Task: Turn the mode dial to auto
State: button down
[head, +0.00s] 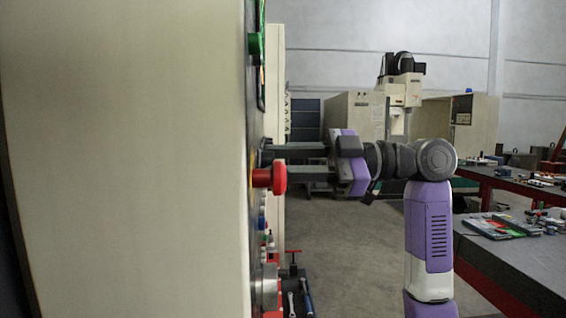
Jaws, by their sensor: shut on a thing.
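The control panel (258,110) is seen nearly edge-on, on the side of a large cream machine cabinet. My gripper (268,159) reaches in from the right, with its two dark fingers level and their tips at the panel face. The fingers are shut on the mode dial, a small dark knob just above and behind a red mushroom button (278,177). The dial is mostly hidden by the fingertips and the button, so its pointer and its markings cannot be read.
The red button juts out close to the lower finger. A green knob (256,45) sits higher on the panel, and several coloured controls and a metal cylinder (266,286) lie below. A workbench (520,255) with tools stands at right. Open floor lies between.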

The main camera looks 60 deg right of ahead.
jog(key=shift+m+p, duration=2.25)
jog(key=shift+m, duration=4.45)
jog(key=shift+f, duration=0.15)
jog(key=c, duration=1)
grip_release()
jog(key=shift+c, duration=0.2)
jog(key=shift+s, duration=0.1)
